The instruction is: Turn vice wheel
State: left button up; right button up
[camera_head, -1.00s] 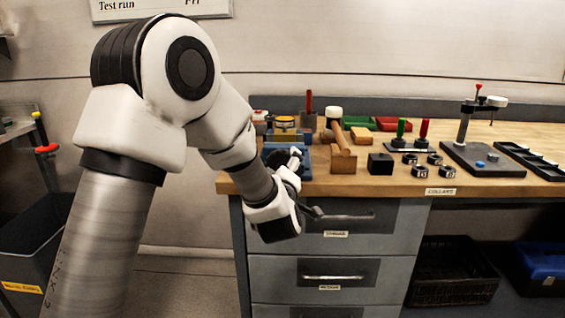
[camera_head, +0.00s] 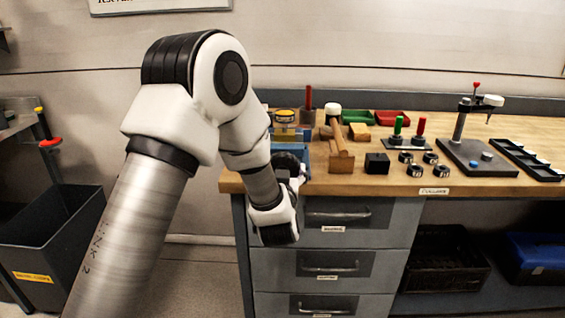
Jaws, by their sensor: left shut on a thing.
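The blue vice (camera_head: 294,148) stands at the left front corner of the wooden bench, partly hidden by my left arm. My left gripper (camera_head: 290,168) is at the front of the vice, shut on the vice wheel. My wrist hangs just below it, in front of the bench edge. The wheel and fingertips are small, dark and mostly covered, so the exact grip and the wheel's angle cannot be made out. My right gripper is not in view.
A wooden block with a mallet (camera_head: 341,155) and a black block (camera_head: 377,163) stand right of the vice. Several metal collars (camera_head: 414,170) and a dark stand (camera_head: 475,155) are farther right. Grey drawers (camera_head: 330,262) lie below. A dark bin (camera_head: 48,235) stands at the left.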

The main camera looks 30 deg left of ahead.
pick_arm(q)
jog(key=m+p, duration=0.1)
jog(key=m, duration=0.1)
jog(key=m+p, duration=0.1)
jog(key=shift+r+m, duration=0.35)
jog(key=shift+m, duration=0.05)
jog(key=m+p, duration=0.3)
jog(key=m, duration=0.1)
jog(key=shift+p, duration=0.4)
jog(key=m+p, duration=0.3)
jog(key=m, duration=0.2)
jog(key=m+p, duration=0.2)
jog(key=m, duration=0.1)
jog(key=shift+w+m+p, duration=0.1)
jog(key=shift+m+p, duration=0.2)
jog(key=shift+p, duration=0.05)
jog(key=m+p, duration=0.3)
jog(key=m, duration=0.1)
jog(key=shift+f+m, duration=0.1)
jog(key=shift+m, duration=0.2)
jog(key=m+p, duration=0.2)
jog(key=m, duration=0.2)
jog(key=m+p, duration=0.2)
jog(key=m, duration=0.2)
jog(key=shift+f+m+p, duration=0.1)
jog(key=shift+m+p, duration=0.7)
jog(key=shift+m, duration=0.9)
jog(key=shift+m, duration=0.3)
